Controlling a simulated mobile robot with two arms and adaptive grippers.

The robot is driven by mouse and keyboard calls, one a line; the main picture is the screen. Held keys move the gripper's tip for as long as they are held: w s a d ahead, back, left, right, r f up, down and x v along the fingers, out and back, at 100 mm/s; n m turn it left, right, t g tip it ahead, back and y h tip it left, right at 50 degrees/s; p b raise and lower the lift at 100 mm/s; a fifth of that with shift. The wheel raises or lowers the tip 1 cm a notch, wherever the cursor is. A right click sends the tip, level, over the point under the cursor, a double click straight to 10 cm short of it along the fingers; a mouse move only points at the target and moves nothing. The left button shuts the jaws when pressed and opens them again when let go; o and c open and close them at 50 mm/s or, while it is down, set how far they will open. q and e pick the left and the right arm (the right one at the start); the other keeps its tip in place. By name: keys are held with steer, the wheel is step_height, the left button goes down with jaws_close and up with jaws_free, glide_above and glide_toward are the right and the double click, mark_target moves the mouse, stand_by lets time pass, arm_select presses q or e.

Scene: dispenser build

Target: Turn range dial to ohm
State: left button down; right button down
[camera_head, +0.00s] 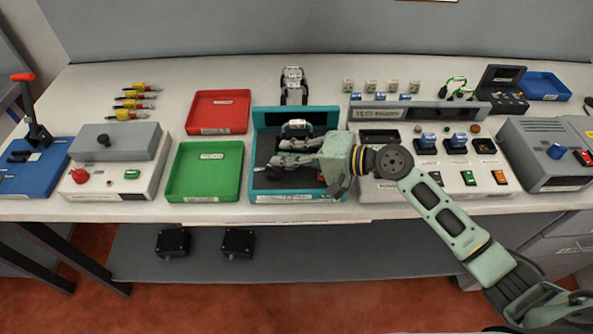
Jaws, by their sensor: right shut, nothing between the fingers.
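My right gripper (272,169) is shut and empty. It is over the teal tray (295,197) in the middle of the bench, its arm coming in from the right. The gripper and wrist hide part of that tray. I cannot tell for sure which control is the range dial. A black knob (104,141) sits on the grey-topped box at the left. A blue knob (556,151) sits on the grey unit at the right. No ohm marking is readable. My left gripper does not show.
A red tray (217,92) and a green tray (206,197) stand left of the teal one. The test board (385,190) with switches is right of it, under my arm. A blue lever press (38,165) is at far left.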

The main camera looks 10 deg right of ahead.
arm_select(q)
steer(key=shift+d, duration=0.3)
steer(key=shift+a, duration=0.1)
arm_select(e)
steer(key=shift+d, duration=0.1)
